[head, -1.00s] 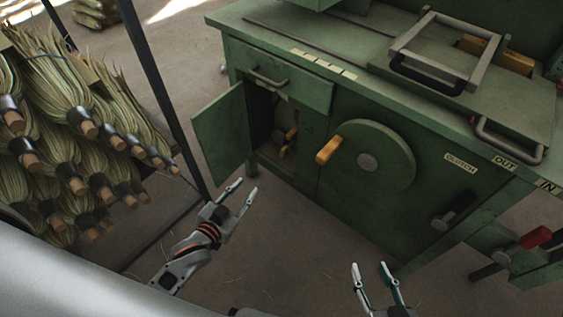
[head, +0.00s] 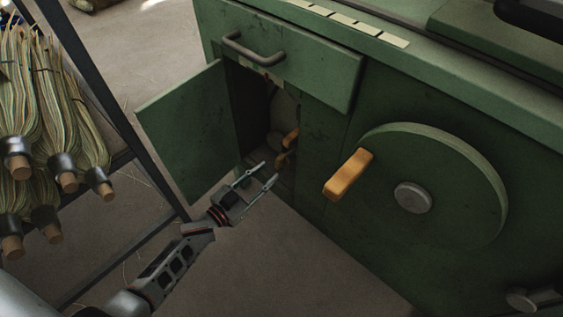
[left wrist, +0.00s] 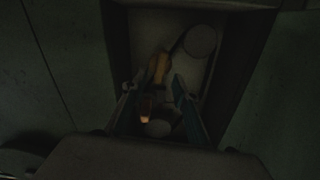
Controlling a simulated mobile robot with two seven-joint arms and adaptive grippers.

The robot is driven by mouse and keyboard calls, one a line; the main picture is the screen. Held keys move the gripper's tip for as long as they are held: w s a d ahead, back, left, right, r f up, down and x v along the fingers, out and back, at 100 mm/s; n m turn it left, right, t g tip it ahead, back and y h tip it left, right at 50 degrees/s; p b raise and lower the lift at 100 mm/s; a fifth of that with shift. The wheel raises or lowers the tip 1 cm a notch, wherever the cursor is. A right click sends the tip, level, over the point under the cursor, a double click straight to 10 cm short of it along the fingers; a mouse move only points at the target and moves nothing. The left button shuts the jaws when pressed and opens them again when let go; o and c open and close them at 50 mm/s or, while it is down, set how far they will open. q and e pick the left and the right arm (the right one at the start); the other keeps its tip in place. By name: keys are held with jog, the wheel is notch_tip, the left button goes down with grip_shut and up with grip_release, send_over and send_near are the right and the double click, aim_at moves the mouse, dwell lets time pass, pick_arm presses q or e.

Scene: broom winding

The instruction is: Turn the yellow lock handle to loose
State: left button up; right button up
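The yellow lock handle (head: 287,145) is inside the open lower compartment of the green machine in the head view. In the dark left wrist view the yellow handle (left wrist: 156,74) shows between and beyond my fingers. My left gripper (head: 264,172) is open and empty at the mouth of the compartment, just below and in front of the handle. Its two fingers also show in the left wrist view (left wrist: 153,92), apart from each other. I cannot tell whether a finger touches the handle. My right gripper is not in the current frames.
The open cabinet door (head: 188,130) stands left of my left gripper. A large green wheel (head: 455,185) with an orange-yellow grip (head: 348,174) is to the right. A drawer (head: 295,68) is above. A rack of brooms (head: 50,130) stands at the left.

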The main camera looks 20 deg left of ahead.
aim_at(277, 165)
pick_arm(q)
jog(key=x, duration=0.2)
jog(key=b+x, duration=0.1)
jog(key=x, duration=0.2)
jog(key=shift+f, duration=0.2)
jog(key=shift+b+x, duration=0.4)
jog(key=shift+x, duration=0.5)
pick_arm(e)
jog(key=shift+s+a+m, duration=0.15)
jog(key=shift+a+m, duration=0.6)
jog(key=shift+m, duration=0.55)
pick_arm(q)
jog(key=shift+r, duration=0.15)
jog(key=c, duration=0.8)
